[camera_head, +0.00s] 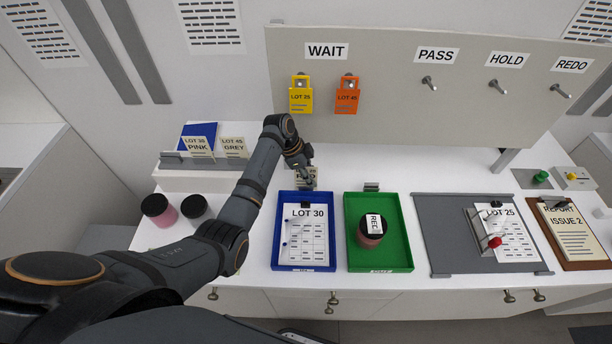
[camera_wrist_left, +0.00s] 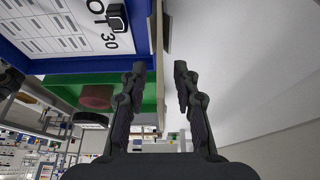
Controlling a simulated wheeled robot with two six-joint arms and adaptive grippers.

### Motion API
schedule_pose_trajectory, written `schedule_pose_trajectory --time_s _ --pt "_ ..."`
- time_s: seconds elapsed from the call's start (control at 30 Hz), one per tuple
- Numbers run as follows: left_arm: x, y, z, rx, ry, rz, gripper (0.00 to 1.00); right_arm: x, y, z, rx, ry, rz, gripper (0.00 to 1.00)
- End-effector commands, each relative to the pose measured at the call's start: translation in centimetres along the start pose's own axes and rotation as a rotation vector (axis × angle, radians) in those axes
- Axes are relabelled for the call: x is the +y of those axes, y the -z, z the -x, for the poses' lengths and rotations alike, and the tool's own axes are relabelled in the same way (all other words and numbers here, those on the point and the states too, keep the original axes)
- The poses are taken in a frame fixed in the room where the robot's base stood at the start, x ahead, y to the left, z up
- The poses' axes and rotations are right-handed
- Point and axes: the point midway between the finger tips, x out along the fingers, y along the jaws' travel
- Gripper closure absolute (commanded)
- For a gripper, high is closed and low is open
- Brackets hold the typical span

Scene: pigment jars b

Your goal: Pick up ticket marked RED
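A white label reading RED (camera_head: 374,224) lies on the black lid of a red-brown jar (camera_head: 371,239) in the green tray (camera_head: 406,262). A small pale card (camera_head: 304,183) stands behind the blue tray; my left gripper (camera_head: 307,174) is at it and covers part of its print, so I cannot read it. In the left wrist view my left gripper (camera_wrist_left: 160,68) has its fingers apart. A thin upright edge shows beyond the fingertips; whether it is the card is unclear. My right gripper is not in view.
The blue tray (camera_head: 276,256) holds a clipped LOT 30 sheet (camera_head: 306,240). Two dark-lidded jars (camera_head: 159,210) (camera_head: 194,208) stand left of my arm. A grey board (camera_head: 450,258) and REPORT clipboard (camera_head: 569,232) lie right.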

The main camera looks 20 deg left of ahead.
Motion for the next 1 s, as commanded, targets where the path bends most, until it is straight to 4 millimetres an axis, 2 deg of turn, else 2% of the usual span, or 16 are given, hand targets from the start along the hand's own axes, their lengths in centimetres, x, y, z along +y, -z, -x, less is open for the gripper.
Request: schedule_pose_trajectory --time_s 0.07,0.17,0.4,0.83,1.0 --pt "0.0 0.0 -0.1 0.000 0.000 0.000 0.70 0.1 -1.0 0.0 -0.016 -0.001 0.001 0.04" --pt "0.0 0.0 -0.1 0.000 0.000 0.000 0.70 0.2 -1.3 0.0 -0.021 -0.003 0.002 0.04" --pt "0.0 0.0 -0.1 0.000 0.000 0.000 1.00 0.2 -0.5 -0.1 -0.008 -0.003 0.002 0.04" --pt "0.0 0.0 0.0 0.001 0.000 0.000 1.00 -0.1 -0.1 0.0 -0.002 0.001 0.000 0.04" --pt "-0.1 0.4 0.6 0.001 0.001 0.003 1.00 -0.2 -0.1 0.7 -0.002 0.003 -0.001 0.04"
